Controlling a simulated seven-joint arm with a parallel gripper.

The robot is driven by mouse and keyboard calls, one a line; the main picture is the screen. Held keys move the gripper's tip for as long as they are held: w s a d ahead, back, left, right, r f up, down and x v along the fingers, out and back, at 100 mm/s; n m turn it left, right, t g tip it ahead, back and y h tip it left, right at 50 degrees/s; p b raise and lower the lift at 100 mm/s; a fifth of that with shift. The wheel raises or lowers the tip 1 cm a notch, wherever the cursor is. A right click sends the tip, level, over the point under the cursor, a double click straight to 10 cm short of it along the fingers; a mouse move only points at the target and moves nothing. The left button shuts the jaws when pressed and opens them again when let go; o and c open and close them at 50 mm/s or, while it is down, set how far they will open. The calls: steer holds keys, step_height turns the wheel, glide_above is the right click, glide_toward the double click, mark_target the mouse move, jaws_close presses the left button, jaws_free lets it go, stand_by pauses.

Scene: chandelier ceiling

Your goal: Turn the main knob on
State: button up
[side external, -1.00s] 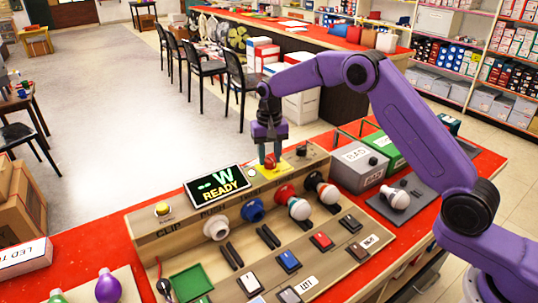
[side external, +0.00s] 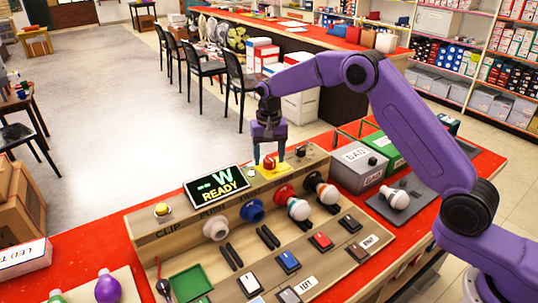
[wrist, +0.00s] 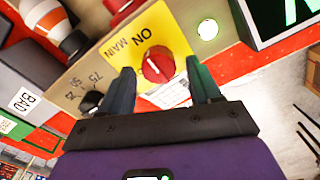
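The main knob is a red knob (wrist: 157,66) on a yellow plate (wrist: 176,45) marked ON and MAIN. A pale line shows on its face in the wrist view; which way it points is hard to tell. The knob also shows in the side view (side external: 270,163), at the top back of the wooden console. My gripper (side external: 269,157) points down over the knob. Its fingers (wrist: 162,88) are spread apart, one to each side of the knob, with visible gaps between. Nothing is held.
A round pale-green lamp (wrist: 208,29) and a display (side external: 217,185) reading "W" and "READY" are beside the plate. A small black dial (wrist: 91,100) is on its other side. Bulbs in sockets (side external: 299,208) stand in front. A grey BAD box (side external: 358,166) is to the right.

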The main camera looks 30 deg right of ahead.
mark_target(269, 157)
step_height(269, 157, up, 17)
steer(key=shift+r, duration=0.2)
stand_by(0.5)
stand_by(0.4)
